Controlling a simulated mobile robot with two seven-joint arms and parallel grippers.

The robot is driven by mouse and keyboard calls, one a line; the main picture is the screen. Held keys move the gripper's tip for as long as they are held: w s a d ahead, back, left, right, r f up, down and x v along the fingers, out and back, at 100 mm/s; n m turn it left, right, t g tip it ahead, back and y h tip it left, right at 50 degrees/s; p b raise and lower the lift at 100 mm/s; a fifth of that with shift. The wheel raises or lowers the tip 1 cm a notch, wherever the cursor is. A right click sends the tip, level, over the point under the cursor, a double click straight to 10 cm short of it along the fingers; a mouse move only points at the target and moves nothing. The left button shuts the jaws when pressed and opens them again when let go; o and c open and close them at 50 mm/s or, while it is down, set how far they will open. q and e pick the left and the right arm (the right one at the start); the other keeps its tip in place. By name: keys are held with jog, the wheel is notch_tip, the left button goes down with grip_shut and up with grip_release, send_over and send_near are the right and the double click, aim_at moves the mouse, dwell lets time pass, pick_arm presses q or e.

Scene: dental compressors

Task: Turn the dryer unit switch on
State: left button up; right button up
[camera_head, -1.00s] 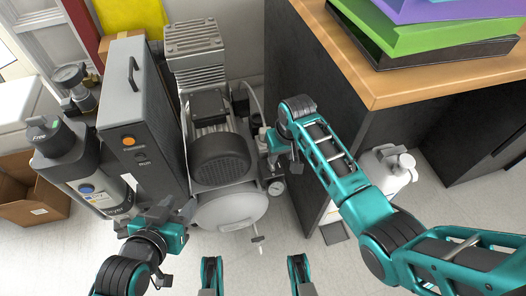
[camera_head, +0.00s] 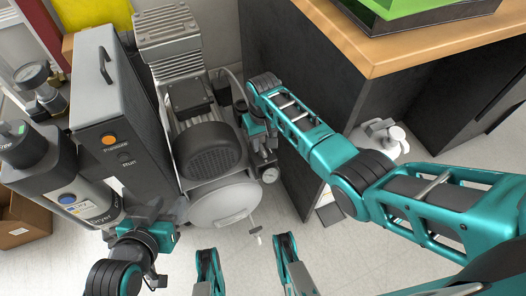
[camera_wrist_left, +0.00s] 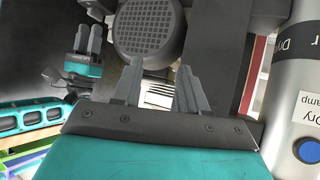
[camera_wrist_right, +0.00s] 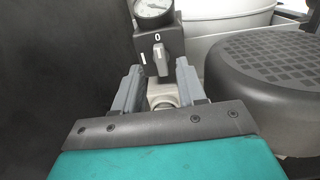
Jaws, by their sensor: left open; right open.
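A black rotary switch (camera_wrist_right: 161,58) with "0" above and "I" at its left sits below a round gauge in the right wrist view; its grey knob is upright, pointing to 0. My right gripper (camera_wrist_right: 158,75) is open, a finger on either side of the knob in the picture; contact cannot be told. In the head view my right gripper (camera_head: 263,145) is beside the compressor motor and largely hides the switch. The dryer cylinder (camera_head: 90,190), with a blue button, stands at the left. My left gripper (camera_head: 168,212) is open and empty in front of the compressor.
The compressor motor (camera_head: 208,150) and its white tank (camera_head: 228,205) stand close to the right gripper. A grey cabinet (camera_head: 112,110) with an orange lamp stands at the left. A dark desk side (camera_head: 290,165) closes the right. A cardboard box (camera_head: 22,218) is at far left.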

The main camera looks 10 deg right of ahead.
aim_at(263, 150)
jog(key=shift+f+b, duration=0.7)
jog(key=shift+f, duration=1.05)
grip_shut()
